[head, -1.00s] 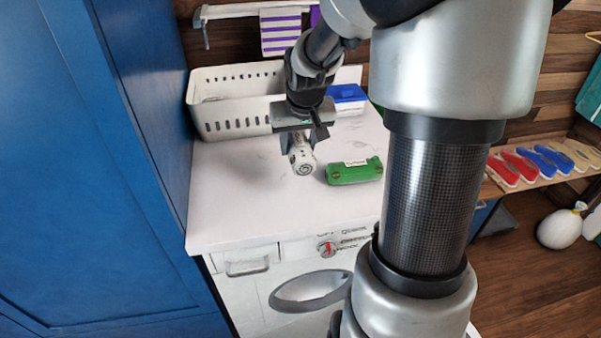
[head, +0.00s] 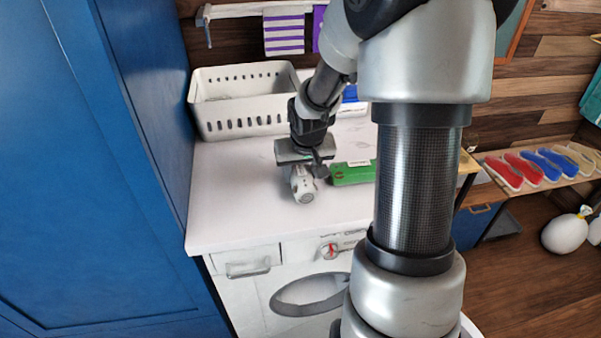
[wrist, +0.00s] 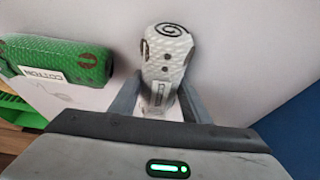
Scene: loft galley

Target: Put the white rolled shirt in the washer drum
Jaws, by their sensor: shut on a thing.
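The white rolled shirt (head: 304,187) is a small pale roll with a dark spiral on its end. My gripper (head: 302,172) is shut on it, over the white top of the washer. In the wrist view the roll (wrist: 167,50) sits between the two fingers (wrist: 160,103), spiral end pointing away. I cannot tell whether the roll touches the top. The washer (head: 240,290) stands below, and its round drum opening (head: 312,294) shows in the front, partly hidden by my arm.
A green roll labelled COTTON (wrist: 62,62) lies just beside my gripper. A white perforated basket (head: 240,122) stands at the back left of the top. A tall blue cabinet (head: 80,170) rises close on the left. The front left of the top is clear.

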